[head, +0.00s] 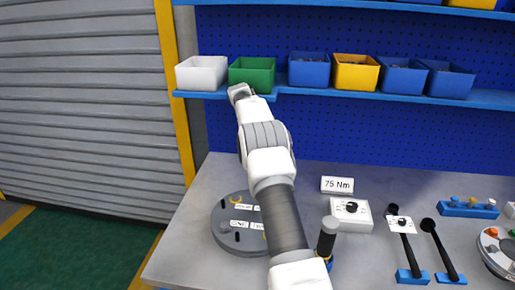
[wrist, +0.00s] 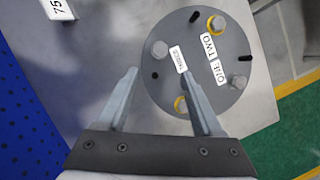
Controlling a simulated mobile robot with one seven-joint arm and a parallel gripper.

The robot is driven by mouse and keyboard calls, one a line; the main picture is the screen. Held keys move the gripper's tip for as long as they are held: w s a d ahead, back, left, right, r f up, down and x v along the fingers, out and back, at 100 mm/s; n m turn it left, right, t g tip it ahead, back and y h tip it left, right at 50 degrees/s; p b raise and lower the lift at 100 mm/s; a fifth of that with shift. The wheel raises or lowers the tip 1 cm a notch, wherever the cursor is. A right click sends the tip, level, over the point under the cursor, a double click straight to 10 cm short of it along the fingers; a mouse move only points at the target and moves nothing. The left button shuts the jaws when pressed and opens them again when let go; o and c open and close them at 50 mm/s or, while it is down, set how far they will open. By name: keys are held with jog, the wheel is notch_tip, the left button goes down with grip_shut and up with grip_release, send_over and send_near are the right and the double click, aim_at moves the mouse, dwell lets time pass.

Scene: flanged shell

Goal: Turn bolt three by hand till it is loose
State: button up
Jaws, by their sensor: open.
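The round grey flanged cover (wrist: 213,110) lies flat on the bench; it also shows in the head view (head: 222,243), partly behind my arm. In the wrist view it carries labels ONE (wrist: 218,73) and TWO (wrist: 207,46), plus a third label (wrist: 178,59) too blurred to read. A grey bolt head (wrist: 159,49) sits beside that blurred label. Other bolts stand by TWO (wrist: 220,23), with a yellow ring, and by ONE (wrist: 238,82). My gripper (wrist: 160,72) is open and empty above the cover's near-left part.
Black pins (wrist: 155,75) stand up from the cover. In the head view, a 75 Nm sign (head: 337,185), a white dial box (head: 351,213) and black-handled tools (head: 440,250) stand to the right. Bins (head: 252,76) line the shelf behind.

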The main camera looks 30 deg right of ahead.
jog(key=p+v, duration=0.2)
jog(key=v, duration=0.3)
dwell(0.8)
jog(key=s+a+r+m+t, duration=0.1)
jog(key=s+a+r+t, duration=0.1)
jog(key=s+a+r, duration=0.35)
jog(key=s+a+r+t, duration=0.1)
jog(key=s+a+r, duration=0.15)
jog(key=r, duration=0.55)
jog(key=s+a+r+m+t, duration=0.1)
jog(key=s+a+r+t, duration=0.15)
jog(key=a+r, duration=0.3)
jog(key=s+a+f+m+t, duration=0.1)
jog(key=s+a+f, duration=0.1)
jog(key=s, duration=0.6)
jog(key=s+a+f+m+t+y, duration=0.1)
jog(key=s+a, duration=0.3)
jog(key=s, duration=0.4)
jog(key=s+a+f+t, duration=0.2)
jog(key=s+a, duration=0.1)
jog(key=s, duration=0.6)
jog(key=shift+f+m+y, duration=0.3)
jog(key=shift+m+y, duration=0.1)
